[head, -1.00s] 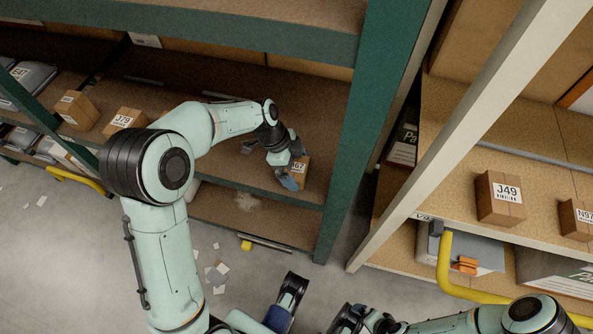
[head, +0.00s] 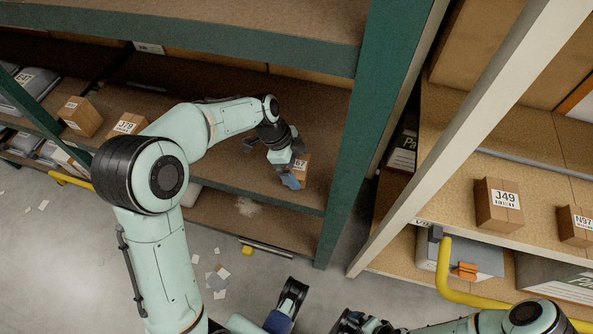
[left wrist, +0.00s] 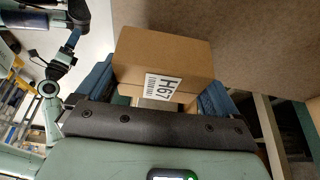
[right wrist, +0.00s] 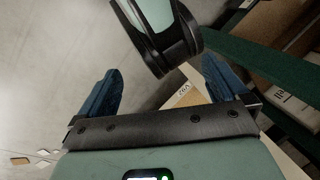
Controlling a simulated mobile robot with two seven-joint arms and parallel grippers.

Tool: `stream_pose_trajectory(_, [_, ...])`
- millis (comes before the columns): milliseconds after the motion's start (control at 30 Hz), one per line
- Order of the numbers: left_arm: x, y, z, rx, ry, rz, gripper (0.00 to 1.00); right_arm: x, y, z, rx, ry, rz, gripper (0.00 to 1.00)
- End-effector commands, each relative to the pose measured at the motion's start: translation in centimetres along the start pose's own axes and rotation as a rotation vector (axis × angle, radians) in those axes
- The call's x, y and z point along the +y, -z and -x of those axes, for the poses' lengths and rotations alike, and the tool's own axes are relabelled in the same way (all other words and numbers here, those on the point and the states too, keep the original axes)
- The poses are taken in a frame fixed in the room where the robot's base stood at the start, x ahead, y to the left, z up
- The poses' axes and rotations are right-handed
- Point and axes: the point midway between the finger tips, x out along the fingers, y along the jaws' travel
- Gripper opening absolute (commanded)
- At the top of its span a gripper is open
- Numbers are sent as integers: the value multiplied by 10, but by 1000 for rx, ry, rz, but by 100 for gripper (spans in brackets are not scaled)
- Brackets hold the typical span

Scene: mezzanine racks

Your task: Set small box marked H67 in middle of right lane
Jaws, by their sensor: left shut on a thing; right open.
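The small box marked H67 (left wrist: 165,60) is brown cardboard with a white label, between the blue fingers in the left wrist view. My left gripper (head: 290,172) is shut on it, at the right end of the green rack's shelf. In the head view, the box (head: 302,165) is partly hidden by the gripper, and only part of its label shows. I cannot tell whether it touches the shelf. My right gripper (right wrist: 160,95) is open and empty over the floor. Lane markings are not clear in these views.
Boxes including J79 (head: 126,125) stand farther left on the same shelf (head: 232,172). A green upright (head: 349,150) stands just right of the left gripper. Across the gap, another rack holds the J49 box (head: 499,204). A yellow rail (head: 445,270) curves there. Paper scraps (head: 217,277) lie on the floor.

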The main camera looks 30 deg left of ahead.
Motion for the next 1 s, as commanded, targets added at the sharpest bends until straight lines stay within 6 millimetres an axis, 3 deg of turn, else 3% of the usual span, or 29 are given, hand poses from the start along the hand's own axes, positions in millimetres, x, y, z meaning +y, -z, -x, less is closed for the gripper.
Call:
stream_pose_trajectory(100, [-1, 11, 26, 1, 4, -3, 63, -3, -10, 8, -25, 1, 3, 100])
stream_pose_trajectory(300, [6, 21, 50, 2, 2, -1, 63, -4, -21, 12, -58, 2, 5, 100])
stream_pose_trajectory(1000, [117, 22, 68, 1, 0, -1, 63, -1, -22, 1, -66, 1, 4, 100])
